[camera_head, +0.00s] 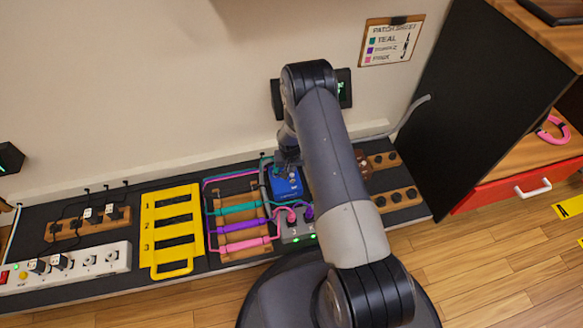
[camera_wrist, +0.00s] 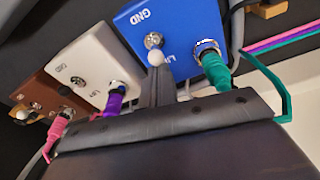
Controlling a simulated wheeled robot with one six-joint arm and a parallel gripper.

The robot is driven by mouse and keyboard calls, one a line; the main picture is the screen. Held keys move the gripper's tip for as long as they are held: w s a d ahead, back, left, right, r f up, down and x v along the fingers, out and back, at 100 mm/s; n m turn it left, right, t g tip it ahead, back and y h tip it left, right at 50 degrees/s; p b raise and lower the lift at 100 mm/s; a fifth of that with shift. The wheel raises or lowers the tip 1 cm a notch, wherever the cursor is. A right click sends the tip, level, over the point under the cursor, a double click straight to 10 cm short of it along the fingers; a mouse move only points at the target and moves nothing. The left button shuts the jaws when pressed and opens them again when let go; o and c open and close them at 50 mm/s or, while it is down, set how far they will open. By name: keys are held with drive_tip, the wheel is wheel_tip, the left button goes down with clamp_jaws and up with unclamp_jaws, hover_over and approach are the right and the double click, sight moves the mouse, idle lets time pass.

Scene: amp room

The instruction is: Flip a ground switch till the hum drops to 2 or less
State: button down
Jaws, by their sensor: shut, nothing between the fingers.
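The blue box (camera_wrist: 185,30), marked GND, has a metal toggle switch (camera_wrist: 153,41) with a white tip and a teal-plugged jack. It also shows in the head view (camera_head: 287,187). My gripper (camera_wrist: 160,80) is shut and empty, its fingertips just by the white tip of that switch; I cannot tell whether they touch. A white box (camera_wrist: 90,65) with a purple plug and a brown box (camera_wrist: 48,98) with a pink plug stand to its left, each with a small switch. In the head view my arm hides most of them. A dark display (camera_head: 344,87) is mostly hidden behind my arm; its reading is not legible.
A yellow numbered rack (camera_head: 160,270), a wooden cable holder (camera_head: 237,188) and a white power strip (camera_head: 110,260) lie left of the boxes. A black panel (camera_head: 470,100) and red drawer (camera_head: 490,194) stand right. A patch sheet (camera_head: 390,41) hangs on the wall.

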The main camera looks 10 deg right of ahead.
sight(292, 177)
drive_tip(key=shift+s+b, duration=0.3)
drive_tip(key=shift+s, duration=0.05)
drive_tip(key=shift+r, duration=0.2)
drive_tip(key=shift+r+p, duration=0.45)
drive_tip(key=shift+r, duration=0.25)
drive_tip(key=shift+r, duration=0.35)
wheel_tip(292, 177, up, 10)
drive_tip(key=s+p, duration=0.1)
drive_tip(key=p, duration=0.2)
drive_tip(key=shift+s+a, duration=0.3)
drive_tip(key=shift+a, duration=0.05)
drive_tip(key=shift+f, duration=0.15)
